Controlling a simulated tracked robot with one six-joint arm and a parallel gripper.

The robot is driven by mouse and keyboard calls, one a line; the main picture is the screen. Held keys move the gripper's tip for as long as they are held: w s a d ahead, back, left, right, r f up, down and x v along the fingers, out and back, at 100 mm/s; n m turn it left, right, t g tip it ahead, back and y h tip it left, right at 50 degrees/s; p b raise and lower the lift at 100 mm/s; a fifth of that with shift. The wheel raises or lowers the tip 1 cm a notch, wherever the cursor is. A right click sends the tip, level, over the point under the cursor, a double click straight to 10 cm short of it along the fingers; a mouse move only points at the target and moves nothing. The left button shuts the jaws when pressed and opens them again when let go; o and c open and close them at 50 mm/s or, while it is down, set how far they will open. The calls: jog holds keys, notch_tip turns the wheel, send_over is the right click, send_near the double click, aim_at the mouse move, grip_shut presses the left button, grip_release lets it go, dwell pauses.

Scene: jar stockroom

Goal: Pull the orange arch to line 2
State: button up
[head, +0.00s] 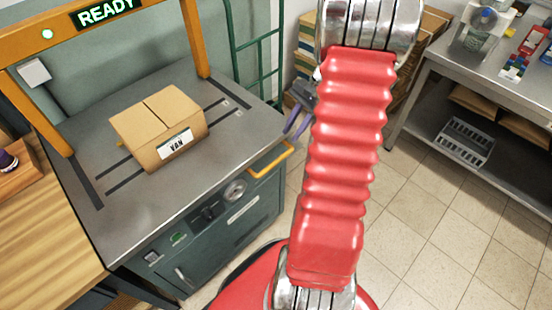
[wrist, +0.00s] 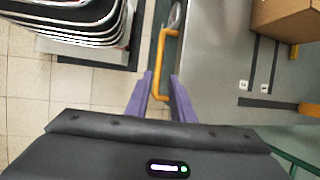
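The orange arch (head: 38,112) spans the grey machine table, with a lit READY sign on its beam. Its right post (head: 194,40) meets the table's back edge. Dark slots run along the tabletop, and small white marks (wrist: 243,85) sit beside them, too small to read. A yellow-orange handle (head: 270,161) sticks out from the machine's side. My gripper (head: 292,128) hangs beside the table's right edge, above the handle. In the wrist view its purple fingers (wrist: 160,92) are apart, and the handle's end (wrist: 157,72) shows between them. I cannot tell whether they touch it.
A cardboard box (head: 160,128) labelled VAN sits on the table under the arch. A wooden bench (head: 40,235) adjoins at left. A green rack (head: 255,45) stands behind. A steel bench (head: 480,75) with a lower shelf is at right. Tiled floor between is clear.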

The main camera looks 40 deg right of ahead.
aim_at(274, 163)
jog(key=shift+f, duration=0.1)
jog(key=x, duration=1.3)
jog(key=shift+a+f, duration=0.15)
jog(key=shift+f, duration=0.1)
jog(key=shift+c, duration=0.4)
grip_shut()
